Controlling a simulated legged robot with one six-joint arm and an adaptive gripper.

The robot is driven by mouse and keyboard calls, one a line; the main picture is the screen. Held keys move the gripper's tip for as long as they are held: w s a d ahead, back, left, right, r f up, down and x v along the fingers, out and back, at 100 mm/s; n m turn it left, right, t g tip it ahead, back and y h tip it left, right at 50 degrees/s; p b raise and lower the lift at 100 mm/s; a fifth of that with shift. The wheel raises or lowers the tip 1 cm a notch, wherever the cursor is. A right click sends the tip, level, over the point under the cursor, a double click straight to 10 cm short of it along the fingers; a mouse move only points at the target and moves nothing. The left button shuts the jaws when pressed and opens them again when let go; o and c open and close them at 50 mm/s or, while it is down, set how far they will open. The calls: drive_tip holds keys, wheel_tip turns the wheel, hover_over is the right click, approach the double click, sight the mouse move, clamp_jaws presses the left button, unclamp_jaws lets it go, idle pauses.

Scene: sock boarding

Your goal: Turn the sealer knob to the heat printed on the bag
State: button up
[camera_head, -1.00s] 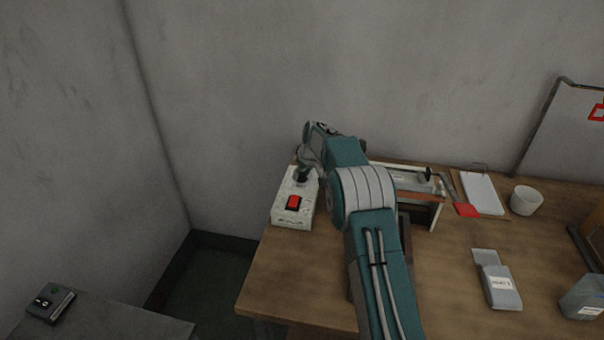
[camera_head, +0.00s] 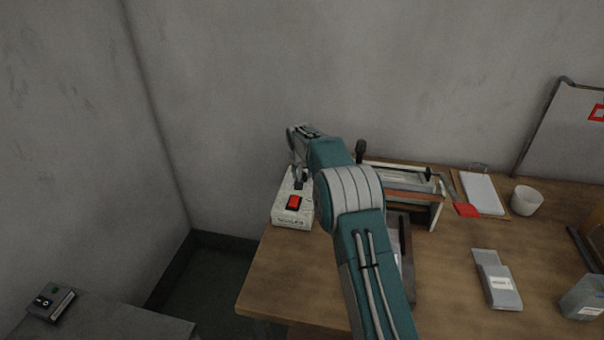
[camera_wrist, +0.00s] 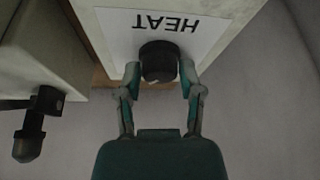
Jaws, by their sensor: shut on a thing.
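The black heat knob (camera_wrist: 158,62) sits on a white panel with an upside-down HEAT label (camera_wrist: 166,23) in the wrist view. My gripper (camera_wrist: 160,75) has one finger on each side of the knob and is shut on it. In the head view my gripper (camera_head: 299,179) is at the white control box (camera_head: 280,213) with a red switch (camera_head: 294,203). The knob is hidden there. The sealer (camera_head: 437,212) stands right of the box, partly behind my arm. A grey bag (camera_head: 490,262) with a white label lies on the table; its print is too small to read.
A clipboard (camera_head: 480,192), a white cup (camera_head: 526,201) and another grey labelled item (camera_head: 580,290) stand to the right on the wooden table (camera_head: 450,300). A black handle (camera_head: 361,150) rises behind my arm. A small switch box (camera_head: 50,303) sits on a separate surface at lower left.

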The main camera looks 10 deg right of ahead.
drive_tip(key=shift+a+f+m+h, duration=0.1)
drive_tip(key=shift+f+m+h, duration=0.2)
drive_tip(key=shift+m, duration=0.5)
drive_tip(key=o, duration=1.2)
drive_tip(key=shift+c, duration=0.2)
drive_tip(key=shift+r, duration=0.1)
drive_tip(key=shift+r, duration=0.15)
drive_tip(key=shift+s+a+r, duration=0.1)
drive_tip(key=shift+r, duration=0.3)
drive_tip(key=v, duration=1)
drive_tip(key=shift+a+r, duration=0.2)
drive_tip(key=shift+r, duration=0.15)
drive_tip(key=shift+s, duration=0.1)
